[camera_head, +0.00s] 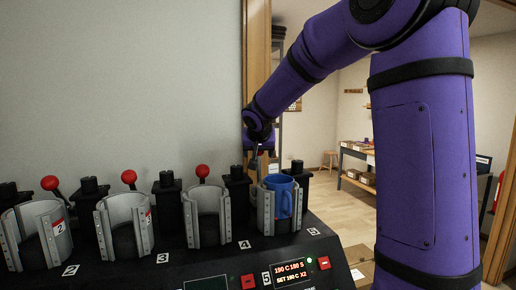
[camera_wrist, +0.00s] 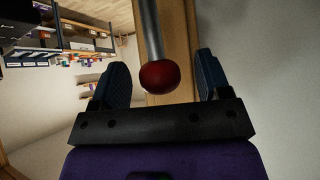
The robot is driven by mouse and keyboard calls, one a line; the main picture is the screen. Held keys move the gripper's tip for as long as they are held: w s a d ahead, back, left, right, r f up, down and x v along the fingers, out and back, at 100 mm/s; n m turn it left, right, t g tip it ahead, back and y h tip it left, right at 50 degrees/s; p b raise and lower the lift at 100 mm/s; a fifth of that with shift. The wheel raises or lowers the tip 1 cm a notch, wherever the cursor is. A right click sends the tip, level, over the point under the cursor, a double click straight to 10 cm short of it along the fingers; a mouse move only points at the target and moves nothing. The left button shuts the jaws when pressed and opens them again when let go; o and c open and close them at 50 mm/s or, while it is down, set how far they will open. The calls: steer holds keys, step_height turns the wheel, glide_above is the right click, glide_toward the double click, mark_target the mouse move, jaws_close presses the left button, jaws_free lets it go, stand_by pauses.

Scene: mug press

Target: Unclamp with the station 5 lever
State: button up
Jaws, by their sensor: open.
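A blue mug (camera_head: 283,190) stands in the rightmost grey clamp (camera_head: 265,206), beside the label 5 (camera_head: 313,231). In the wrist view my gripper (camera_wrist: 160,64) is open. The lever's red ball knob (camera_wrist: 159,77) and grey rod (camera_wrist: 151,30) show between the two fingers, with a visible gap on both sides.
Several empty clamps (camera_head: 207,222) stand in a row to the left, with red-knobbed levers (camera_head: 129,177) behind them. A lit display (camera_head: 294,273) reads 190 C 180 S. A wooden door frame (camera_head: 257,60) and a room with a workbench lie behind.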

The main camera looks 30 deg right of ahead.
steer(key=c, duration=0.8)
steer(key=shift+s, duration=0.15)
steer(key=shift+s+a, duration=0.3)
steer(key=shift+s, duration=0.75)
